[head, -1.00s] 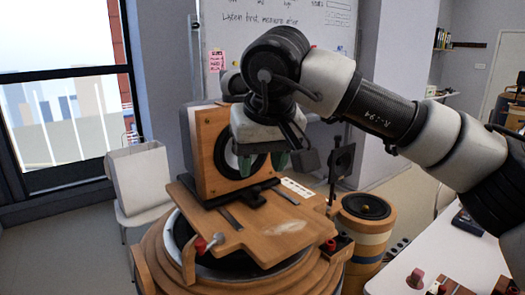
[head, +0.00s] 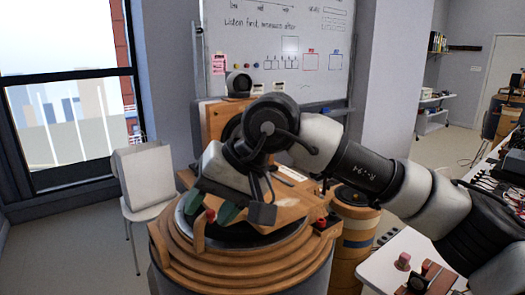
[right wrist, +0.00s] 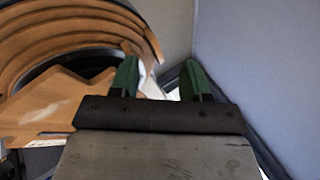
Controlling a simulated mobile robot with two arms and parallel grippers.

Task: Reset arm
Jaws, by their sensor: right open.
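My right arm reaches in from the right in the head view and ends in my right gripper (head: 213,208), which points down and to the left. Its two green fingers are apart with nothing between them. It hangs in front of the wooden speaker box (head: 216,118) and over the left part of the round stepped wooden stand (head: 185,265). The arm hides most of the box front and part of the wooden board (head: 288,207) on the stand. In the right wrist view the open fingers (right wrist: 160,82) show beside the curved wooden rings (right wrist: 90,22). My left gripper is not in view.
A white chair (head: 146,185) with a pale box-like thing on it stands left of the stand. A wooden drum-like speaker (head: 356,215) stands right of it. A white table (head: 385,262) with small parts is at the lower right. A whiteboard (head: 300,45) is behind.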

